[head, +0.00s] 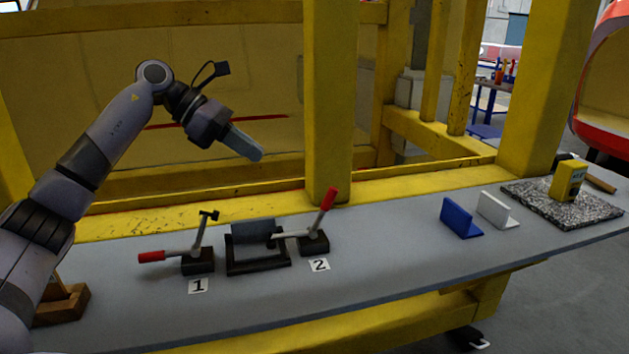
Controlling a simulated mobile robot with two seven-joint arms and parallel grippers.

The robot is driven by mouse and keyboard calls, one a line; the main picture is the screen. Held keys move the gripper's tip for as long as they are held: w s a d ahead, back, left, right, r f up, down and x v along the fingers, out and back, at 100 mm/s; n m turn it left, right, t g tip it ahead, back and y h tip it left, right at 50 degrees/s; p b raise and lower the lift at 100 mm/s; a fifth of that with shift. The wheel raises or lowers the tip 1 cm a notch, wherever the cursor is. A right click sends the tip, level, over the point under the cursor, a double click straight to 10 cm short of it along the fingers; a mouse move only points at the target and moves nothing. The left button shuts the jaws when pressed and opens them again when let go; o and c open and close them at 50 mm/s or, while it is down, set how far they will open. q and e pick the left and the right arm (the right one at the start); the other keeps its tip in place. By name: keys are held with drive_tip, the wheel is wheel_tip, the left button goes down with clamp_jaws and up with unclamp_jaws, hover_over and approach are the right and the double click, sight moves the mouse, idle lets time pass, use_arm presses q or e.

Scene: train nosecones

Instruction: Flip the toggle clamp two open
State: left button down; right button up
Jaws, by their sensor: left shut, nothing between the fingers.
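Toggle clamp two (315,241) stands on the grey bench beside the label "2" (319,265). Its red-tipped handle (328,199) points up and to the right, and its arm reaches left over the edge of a dark fixture (258,248). Toggle clamp one (198,258) stands left of the fixture, with its red handle (152,256) lying low to the left and its arm raised. My left gripper (258,154) is shut and empty, in the air above and left of clamp two, apart from it. My right gripper is not in view.
A yellow post (330,100) rises just behind clamp two. A blue bracket (460,218) and a white bracket (497,209) stand to the right. A yellow device (567,180) sits on a speckled plate (540,204). The bench between clamp two and the blue bracket is clear.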

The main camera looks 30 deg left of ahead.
use_arm(q)
drive_tip(key=shift+s, duration=0.1)
drive_tip(key=p+x, duration=0.2)
drive_tip(key=x, duration=1.2)
drive_tip(key=shift+w+r, duration=0.2)
drive_tip(key=shift+r, duration=0.15)
drive_tip(key=shift+d, duration=0.15)
drive_tip(key=shift+w+d, duration=0.35)
drive_tip(key=shift+w+d+f, duration=0.1)
drive_tip(key=shift+w+d, duration=0.55)
drive_tip(key=shift+w, duration=0.1)
drive_tip(key=shift+g+y, duration=0.6)
drive_tip(key=w+d+f, duration=0.1)
drive_tip(key=w+f, duration=0.1)
drive_tip(key=w+d+f, duration=0.2)
drive_tip(key=shift+w+d+f, duration=0.1)
drive_tip(key=shift+w+d, duration=0.1)
drive_tip(key=shift+d, duration=0.15)
drive_tip(key=shift+w+d+f+b, duration=0.2)
drive_tip(key=shift+f+b, duration=0.1)
drive_tip(key=shift+f, duration=0.2)
drive_tip(key=shift+w+d+f+b, duration=0.15)
drive_tip(key=shift+f+b, duration=0.1)
drive_tip(key=shift+f, duration=0.25)
